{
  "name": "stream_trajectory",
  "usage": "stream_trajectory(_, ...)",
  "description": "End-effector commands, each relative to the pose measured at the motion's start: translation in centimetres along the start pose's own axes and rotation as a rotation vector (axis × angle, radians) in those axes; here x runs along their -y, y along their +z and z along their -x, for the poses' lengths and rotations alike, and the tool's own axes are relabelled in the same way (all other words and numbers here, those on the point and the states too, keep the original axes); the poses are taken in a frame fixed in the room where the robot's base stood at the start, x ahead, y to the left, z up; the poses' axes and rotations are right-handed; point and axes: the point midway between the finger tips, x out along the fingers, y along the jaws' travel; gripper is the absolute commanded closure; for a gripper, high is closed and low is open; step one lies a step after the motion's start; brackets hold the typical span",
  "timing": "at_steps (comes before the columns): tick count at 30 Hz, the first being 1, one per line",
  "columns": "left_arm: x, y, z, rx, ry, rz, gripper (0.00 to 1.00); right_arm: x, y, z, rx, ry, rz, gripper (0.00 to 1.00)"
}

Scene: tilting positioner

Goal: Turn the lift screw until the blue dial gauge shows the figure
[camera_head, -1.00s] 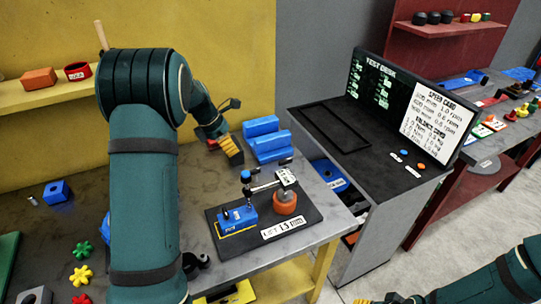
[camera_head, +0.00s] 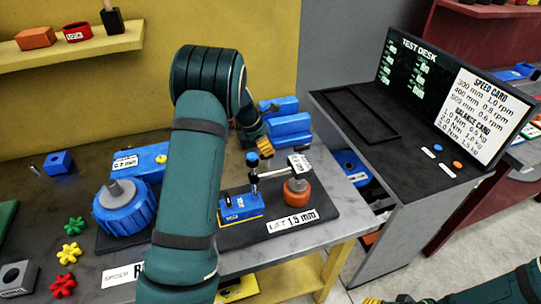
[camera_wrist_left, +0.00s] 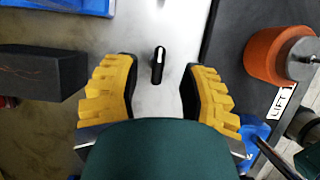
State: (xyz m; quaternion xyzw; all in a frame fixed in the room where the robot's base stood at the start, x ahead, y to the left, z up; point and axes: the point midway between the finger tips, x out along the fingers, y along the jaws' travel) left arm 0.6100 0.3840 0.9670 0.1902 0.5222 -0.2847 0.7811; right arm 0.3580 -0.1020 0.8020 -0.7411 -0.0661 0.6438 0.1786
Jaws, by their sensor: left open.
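The lift station has a black base (camera_head: 265,232) with a label reading "LIFT 1.5 mm" (camera_head: 292,222). I cannot read a figure on a blue dial. My left gripper (camera_head: 264,146) is open, behind the station near the post. In the left wrist view the orange cylinder (camera_wrist_left: 278,52) lies right of the open left gripper (camera_wrist_left: 160,72). My right gripper (camera_head: 375,300) barely shows at the bottom edge.
A small black-and-white piece (camera_wrist_left: 158,65) lies in line between the left fingers on the bench. Blue blocks (camera_head: 290,128) stand behind the station. A ribbed blue drum (camera_head: 125,207) and coloured star knobs (camera_head: 72,252) are at left. The test desk (camera_head: 410,160) stands at right.

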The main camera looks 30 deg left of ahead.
Motion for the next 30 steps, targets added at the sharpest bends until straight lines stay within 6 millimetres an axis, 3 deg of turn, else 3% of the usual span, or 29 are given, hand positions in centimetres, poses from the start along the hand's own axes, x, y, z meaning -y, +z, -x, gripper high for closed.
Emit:
stream_trajectory(3,0.0,-0.1,-2.2,-0.002,-0.002,0.002,0.58,-0.2,0.2,-0.4,0.004,0.0,0.001,0.58)
stream_trajectory(9,0.0,0.0,-4.3,0.0,0.0,0.0,0.58,-0.3,0.4,-0.7,0.007,-0.001,0.002,0.58)
stream_trajectory(21,0.0,0.0,-4.8,0.001,0.0,0.0,0.58,-0.3,0.4,-0.7,0.008,-0.001,0.002,0.58)
stream_trajectory(22,0.0,0.0,-4.8,0.0,0.0,0.0,0.62,-0.3,0.4,-0.7,0.008,-0.001,0.002,0.58)
stream_trajectory(25,0.0,0.0,-4.8,0.0,0.0,0.0,0.97,-0.3,0.4,-0.7,0.008,-0.001,0.002,0.58)
stream_trajectory(30,0.0,0.0,-4.8,0.0,0.0,0.001,1.0,-0.3,0.4,-0.7,0.007,-0.001,0.002,0.58)
